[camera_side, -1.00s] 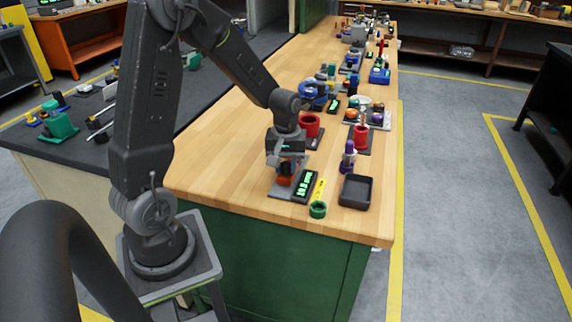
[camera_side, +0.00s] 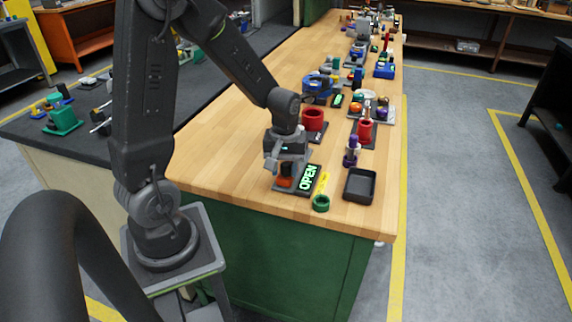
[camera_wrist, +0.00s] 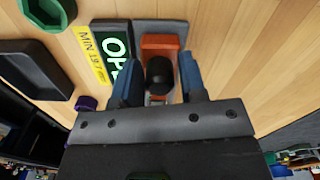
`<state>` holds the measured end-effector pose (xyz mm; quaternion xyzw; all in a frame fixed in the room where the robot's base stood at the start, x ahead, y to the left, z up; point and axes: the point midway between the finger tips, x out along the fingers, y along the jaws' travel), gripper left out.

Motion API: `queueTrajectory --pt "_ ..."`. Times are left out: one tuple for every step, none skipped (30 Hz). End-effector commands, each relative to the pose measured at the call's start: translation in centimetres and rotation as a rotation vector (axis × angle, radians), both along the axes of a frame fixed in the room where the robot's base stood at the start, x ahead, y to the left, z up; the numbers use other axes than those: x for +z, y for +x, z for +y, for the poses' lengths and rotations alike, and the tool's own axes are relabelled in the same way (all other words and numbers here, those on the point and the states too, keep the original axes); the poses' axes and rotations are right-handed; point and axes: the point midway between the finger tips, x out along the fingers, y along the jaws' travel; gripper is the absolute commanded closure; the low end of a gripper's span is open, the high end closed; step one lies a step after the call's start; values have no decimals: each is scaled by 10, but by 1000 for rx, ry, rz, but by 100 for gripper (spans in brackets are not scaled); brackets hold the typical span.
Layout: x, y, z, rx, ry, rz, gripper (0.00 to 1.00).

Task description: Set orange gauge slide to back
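The orange gauge slide (camera_side: 284,181) sits on a grey base near the table's front end, partly hidden under my gripper (camera_side: 287,164). In the wrist view the orange block (camera_wrist: 160,43) carries a black knob (camera_wrist: 160,74). My gripper's two blue fingers (camera_wrist: 160,80) stand on either side of the knob, with narrow gaps visible. The gripper looks open around it. Next to the slide, a black display (camera_side: 310,179) shows "OPEN" in green; only part of the word shows in the wrist view (camera_wrist: 114,48).
A purple-capped bottle (camera_side: 352,152) and red cups (camera_side: 313,119) stand farther back. The wood left of the gripper is clear.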

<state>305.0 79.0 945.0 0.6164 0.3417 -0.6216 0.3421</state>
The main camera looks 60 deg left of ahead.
Motion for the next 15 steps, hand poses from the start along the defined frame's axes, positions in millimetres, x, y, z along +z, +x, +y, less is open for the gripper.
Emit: queueTrajectory --pt "0 1 0 0 1 -2 57" --pt "0 1 1 0 1 -2 54" --pt "0 1 1 0 2 -2 50" --pt "0 1 1 1 2 -2 47" --pt "0 1 1 1 1 -3 45" --pt "0 1 1 1 2 -4 45" --pt "0 1 1 1 2 -4 45" --pt "0 1 2 1 3 -4 45" --pt "0 1 2 1 3 -4 45" --pt "0 1 2 1 3 -4 45" --pt "0 2 2 1 3 -4 45" --pt "1 2 2 1 3 -6 45" --pt "2 2 2 1 4 -6 45" --pt "4 2 2 1 5 -8 45" --pt "8 2 2 1 5 -9 45"
